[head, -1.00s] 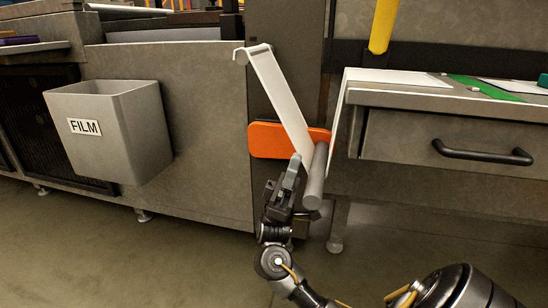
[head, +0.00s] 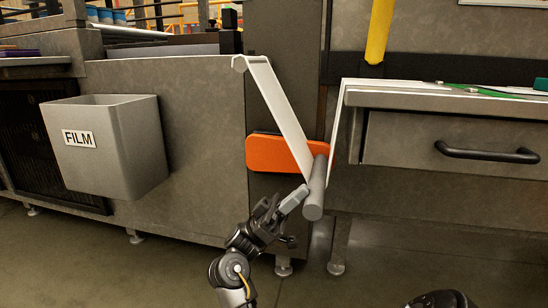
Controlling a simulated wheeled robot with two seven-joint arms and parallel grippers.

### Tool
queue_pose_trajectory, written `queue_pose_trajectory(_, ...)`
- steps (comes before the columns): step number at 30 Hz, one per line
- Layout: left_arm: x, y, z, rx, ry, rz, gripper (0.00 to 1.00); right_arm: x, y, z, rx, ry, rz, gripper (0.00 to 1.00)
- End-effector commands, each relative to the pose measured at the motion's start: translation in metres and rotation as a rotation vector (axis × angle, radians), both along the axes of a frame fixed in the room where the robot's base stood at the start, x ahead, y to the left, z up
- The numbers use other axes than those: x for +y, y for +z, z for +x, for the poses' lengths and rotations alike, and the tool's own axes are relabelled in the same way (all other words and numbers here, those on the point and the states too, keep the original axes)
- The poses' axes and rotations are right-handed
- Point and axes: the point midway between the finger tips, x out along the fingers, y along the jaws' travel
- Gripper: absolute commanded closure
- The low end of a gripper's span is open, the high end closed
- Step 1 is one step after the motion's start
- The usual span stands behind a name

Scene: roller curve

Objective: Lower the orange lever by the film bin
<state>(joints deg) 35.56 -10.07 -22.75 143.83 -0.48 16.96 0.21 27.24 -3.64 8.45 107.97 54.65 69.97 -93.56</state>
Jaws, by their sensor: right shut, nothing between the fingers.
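The orange lever (head: 276,153) is a flat, rounded orange piece on the dark post, to the right of the film bin. It lies nearly level in the head view, and a white strip and a grey roller cover part of its right side. The grey film bin (head: 125,150) with a FILM label hangs on the cabinet at left. My right gripper (head: 298,198) is shut and empty, below the lever and by the roller's lower end. I cannot tell whether it touches the roller. My left gripper is out of view.
The white strip (head: 274,105) slants down to the grey roller (head: 316,186) in front of the lever. A bench with a drawer and black handle (head: 487,154) stands at right. The floor (head: 130,270) in front is clear.

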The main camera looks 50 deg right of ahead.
Motion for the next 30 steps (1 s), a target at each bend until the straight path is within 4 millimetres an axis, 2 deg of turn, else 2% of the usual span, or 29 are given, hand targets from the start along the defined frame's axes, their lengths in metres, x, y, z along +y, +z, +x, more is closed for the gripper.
queue_pose_trajectory(13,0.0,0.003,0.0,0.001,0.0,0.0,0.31,-0.001,0.001,-0.001,0.003,-0.007,0.005,1.0)
queue_pose_trajectory(24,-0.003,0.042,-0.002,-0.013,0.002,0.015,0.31,0.011,0.041,0.012,0.001,-0.004,0.0,1.0)
queue_pose_trajectory(26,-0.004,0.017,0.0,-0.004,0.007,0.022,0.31,0.014,0.019,0.017,0.003,-0.003,0.001,1.0)
queue_pose_trajectory(30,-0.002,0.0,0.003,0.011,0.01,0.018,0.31,0.019,0.0,0.027,0.002,-0.007,0.001,1.0)
